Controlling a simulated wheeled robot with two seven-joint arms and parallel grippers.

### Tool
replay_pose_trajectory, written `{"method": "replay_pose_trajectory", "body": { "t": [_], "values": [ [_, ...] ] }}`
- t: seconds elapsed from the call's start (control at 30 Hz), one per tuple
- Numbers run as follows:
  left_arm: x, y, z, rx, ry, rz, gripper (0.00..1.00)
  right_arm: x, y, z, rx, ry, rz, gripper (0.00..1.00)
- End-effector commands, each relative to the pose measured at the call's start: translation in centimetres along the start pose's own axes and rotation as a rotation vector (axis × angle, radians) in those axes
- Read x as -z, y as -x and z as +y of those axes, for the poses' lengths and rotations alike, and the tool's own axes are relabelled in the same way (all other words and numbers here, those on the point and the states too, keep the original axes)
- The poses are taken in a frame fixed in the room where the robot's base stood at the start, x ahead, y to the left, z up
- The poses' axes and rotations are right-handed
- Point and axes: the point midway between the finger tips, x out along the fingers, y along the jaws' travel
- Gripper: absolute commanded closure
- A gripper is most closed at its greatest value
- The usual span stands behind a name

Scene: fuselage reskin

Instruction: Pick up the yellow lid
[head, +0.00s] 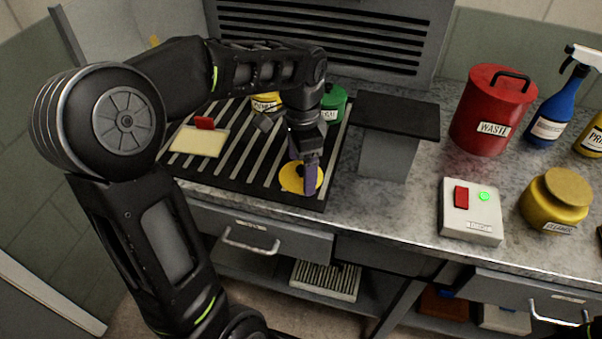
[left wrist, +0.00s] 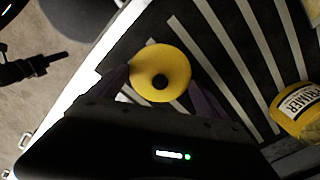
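The yellow lid (head: 290,179) is a round disc lying on the black slatted mat near its front right corner. In the left wrist view the lid (left wrist: 165,57) shows a dark knob at its middle. My left gripper (head: 308,180) points down over the lid and hides part of it in the head view. In the left wrist view the fingers of my left gripper (left wrist: 163,96) are spread apart with the lid between and beyond them. I cannot tell whether they touch it.
On the mat (head: 240,176) are a yellow primer can (left wrist: 297,112), a green can (head: 334,103) and a cream pad with a red handle (head: 200,141). A dark-topped block (head: 390,140), a red waste bin (head: 493,110) and a switch box (head: 471,212) stand to the right.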

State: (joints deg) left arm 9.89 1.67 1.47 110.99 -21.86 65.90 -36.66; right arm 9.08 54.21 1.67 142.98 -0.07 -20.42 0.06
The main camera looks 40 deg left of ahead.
Motion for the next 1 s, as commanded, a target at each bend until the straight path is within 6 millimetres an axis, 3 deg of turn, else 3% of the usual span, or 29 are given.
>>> {"method": "replay_pose_trajectory", "body": {
  "t": [0.47, 0.77, 1.0],
  "values": [
    [0.0, 0.0, 0.0, 0.0, 0.0, 0.0, 0.52, 0.0, 0.0, 0.0, 0.0, 0.0, 0.0, 1.0],
    [0.0, 0.3, 0.0, 0.001, 0.0, 0.001, 0.53, 0.0, 0.0, 0.0, 0.0, 0.0, 0.0, 1.0],
    [0.1, 3.4, -0.1, 0.003, 0.0, 0.003, 0.53, 0.0, 0.0, 0.0, 0.0, 0.0, 0.0, 1.0]
  ]
}}
